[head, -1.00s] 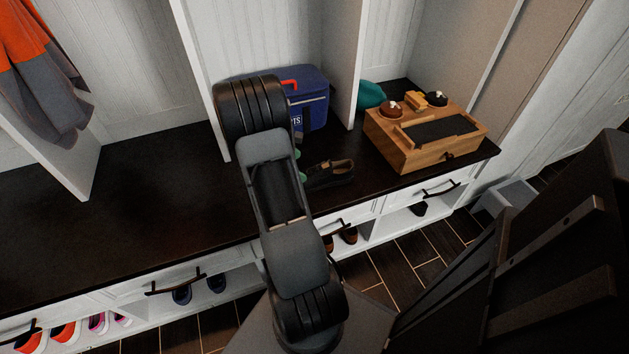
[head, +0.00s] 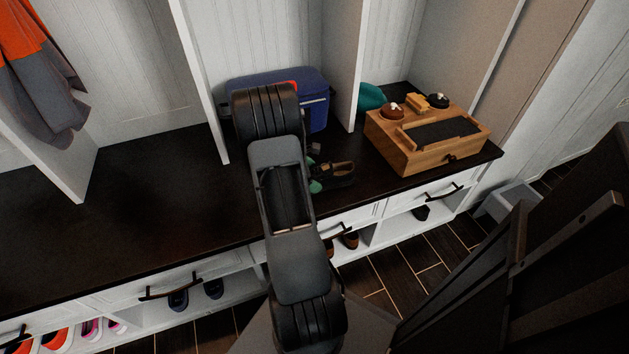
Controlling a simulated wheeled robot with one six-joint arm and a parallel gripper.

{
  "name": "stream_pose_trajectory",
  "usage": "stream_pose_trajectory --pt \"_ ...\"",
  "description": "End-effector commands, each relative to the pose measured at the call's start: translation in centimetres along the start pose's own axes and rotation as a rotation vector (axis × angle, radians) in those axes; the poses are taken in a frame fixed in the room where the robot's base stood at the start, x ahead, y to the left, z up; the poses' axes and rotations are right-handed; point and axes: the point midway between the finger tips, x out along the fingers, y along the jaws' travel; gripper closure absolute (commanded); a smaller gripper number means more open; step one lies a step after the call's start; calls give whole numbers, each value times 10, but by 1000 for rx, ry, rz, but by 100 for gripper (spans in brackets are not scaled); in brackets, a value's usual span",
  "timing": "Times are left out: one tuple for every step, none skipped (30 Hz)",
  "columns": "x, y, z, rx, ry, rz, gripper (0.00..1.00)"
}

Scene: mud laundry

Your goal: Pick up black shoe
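A black shoe (head: 338,175) with a brown inside lies on the dark bench top, right of my arm and left of the wooden box. My gripper (head: 315,168) is mostly hidden behind my arm. Two small greenish tips show past the arm's right edge, apart from each other, so it looks open. The lower tip is beside the shoe's left end. I cannot tell whether it touches the shoe. Nothing is seen held.
A wooden box (head: 425,140) stands right of the shoe. A blue bag (head: 316,101) stands behind my arm, near a white divider (head: 344,65). Shoes sit in cubbies below the bench. The bench top (head: 150,195) at left is clear.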

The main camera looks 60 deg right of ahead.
Motion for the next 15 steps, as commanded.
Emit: stream_pose_trajectory --pt "0 0 0 0 0 0 7" --pt "0 0 0 0 0 0 10" --pt "0 0 0 0 0 0 13" --pt "0 0 0 0 0 0 16" --pt "0 0 0 0 0 0 19" --pt "0 0 0 0 0 0 23" --pt "0 0 0 0 0 0 26" --pt "0 0 0 0 0 0 29" --pt "0 0 0 0 0 0 33" --pt "0 0 0 0 0 0 35" --pt "0 0 0 0 0 0 38" --pt "0 0 0 0 0 0 42" --pt "0 0 0 0 0 0 45" --pt "0 0 0 0 0 0 48" --pt "0 0 0 0 0 0 52"
